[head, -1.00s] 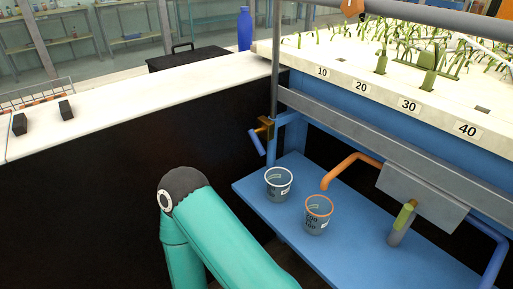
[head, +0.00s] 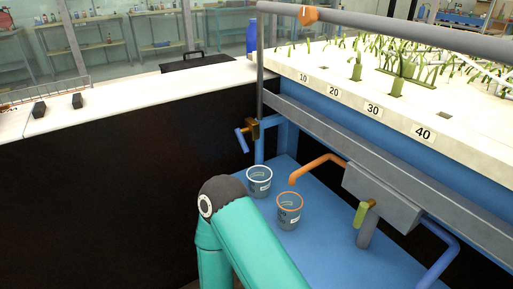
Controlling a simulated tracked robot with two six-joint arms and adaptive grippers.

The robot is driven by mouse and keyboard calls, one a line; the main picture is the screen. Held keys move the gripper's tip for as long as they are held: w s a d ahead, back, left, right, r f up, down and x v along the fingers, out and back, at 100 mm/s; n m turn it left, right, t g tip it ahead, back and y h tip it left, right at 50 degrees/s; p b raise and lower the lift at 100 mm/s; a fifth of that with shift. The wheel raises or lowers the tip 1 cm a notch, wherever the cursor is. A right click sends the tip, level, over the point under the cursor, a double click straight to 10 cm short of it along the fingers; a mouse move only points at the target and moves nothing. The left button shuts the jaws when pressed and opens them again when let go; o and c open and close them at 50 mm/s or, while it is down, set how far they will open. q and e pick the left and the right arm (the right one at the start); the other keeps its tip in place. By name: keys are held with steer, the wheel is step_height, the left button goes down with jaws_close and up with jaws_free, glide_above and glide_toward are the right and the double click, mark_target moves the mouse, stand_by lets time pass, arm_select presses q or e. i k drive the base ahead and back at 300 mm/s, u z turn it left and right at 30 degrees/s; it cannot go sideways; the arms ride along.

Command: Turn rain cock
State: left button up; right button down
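A brass cock (head: 252,128) with a blue lever (head: 241,140) sits on the grey upright pipe at the left end of the blue flume frame. A second cock has a green handle (head: 360,215), pointing down beside a short grey pipe under the grey box. Neither cock is labelled, so I cannot tell by name which is the rain cock. Only a teal link of my arm shows, at the bottom; neither gripper is in view.
A white-rimmed cup (head: 259,182) and an orange-rimmed cup (head: 289,211) stand on the blue shelf (head: 330,255). An orange spout (head: 315,165) hangs above the orange-rimmed cup. A white-topped bench (head: 120,105) lies left. A grey overhead pipe (head: 400,33) crosses the planted bed.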

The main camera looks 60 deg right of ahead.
mark_target(239, 131)
steer(key=z, duration=0.85)
